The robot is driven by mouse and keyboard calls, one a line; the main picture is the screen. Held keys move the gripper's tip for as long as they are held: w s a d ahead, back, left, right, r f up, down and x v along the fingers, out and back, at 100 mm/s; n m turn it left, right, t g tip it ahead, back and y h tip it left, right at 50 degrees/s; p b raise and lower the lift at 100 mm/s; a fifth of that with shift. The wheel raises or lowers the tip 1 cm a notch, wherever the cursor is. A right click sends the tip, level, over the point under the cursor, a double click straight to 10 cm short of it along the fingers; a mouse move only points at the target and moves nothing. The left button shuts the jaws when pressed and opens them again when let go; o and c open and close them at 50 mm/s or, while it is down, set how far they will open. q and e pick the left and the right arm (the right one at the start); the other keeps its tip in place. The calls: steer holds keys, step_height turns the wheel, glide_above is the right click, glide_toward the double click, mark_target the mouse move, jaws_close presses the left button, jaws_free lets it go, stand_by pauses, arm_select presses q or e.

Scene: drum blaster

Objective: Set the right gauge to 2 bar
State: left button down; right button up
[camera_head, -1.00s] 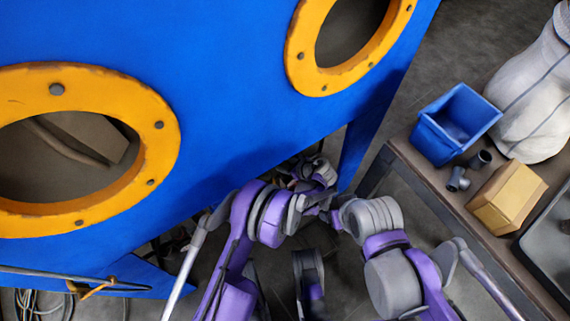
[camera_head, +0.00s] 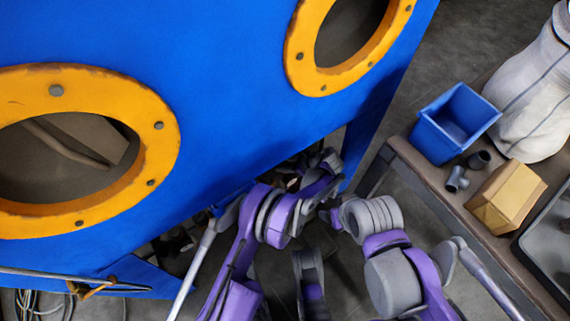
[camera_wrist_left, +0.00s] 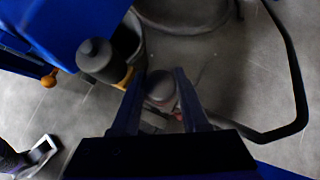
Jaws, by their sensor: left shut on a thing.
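In the left wrist view, my left gripper (camera_wrist_left: 160,102) is shut on a rounded grey knob (camera_wrist_left: 161,86) between its two dark fingers. In the head view, the left arm reaches beneath the lower edge of the blue cabinet (camera_head: 240,90), and its fingertips cannot be made out there. No gauge face or needle is readable in either view, so I cannot tell the pressure. My right arm shows at the bottom right of the head view; its gripper cannot be made out.
Two orange-ringed round openings (camera_head: 150,140) are in the cabinet. A bench (camera_head: 415,170) at right holds a blue bin (camera_head: 440,135), a tan box (camera_head: 508,197) and grey pipe fittings (camera_head: 456,180). In the wrist view, a grey cylinder (camera_wrist_left: 97,57) and a black hose (camera_wrist_left: 292,75) flank the gripper.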

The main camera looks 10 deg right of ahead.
arm_select(q)
steer(key=shift+n+g+y, duration=0.5)
steer(key=shift+n+g, duration=0.3)
steer(key=shift+n, duration=0.5)
steer(key=shift+c, duration=2.1)
jaws_free()
